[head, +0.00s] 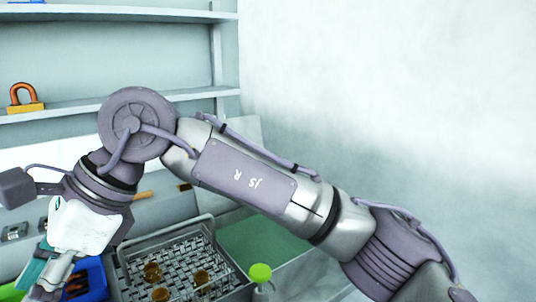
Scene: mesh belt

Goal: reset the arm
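My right arm (245,180) crosses the head view from the lower right to the left. It bends at a round joint at the upper left and then points down. My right gripper (45,280) is at the lower left, over the left part of the work surface. Its white body and a finger show, but the fingertips are partly cut off by the frame edge. I cannot tell whether it is open or holds something. My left gripper is not in view.
A mesh-bottomed metal basket (210,220) holds several amber pieces. A blue bin (97,272) with dark items stands beside my gripper. A green-capped bottle (261,273) stands right of the basket. A shelf (150,107) behind bears an orange padlock-shaped object (24,98).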

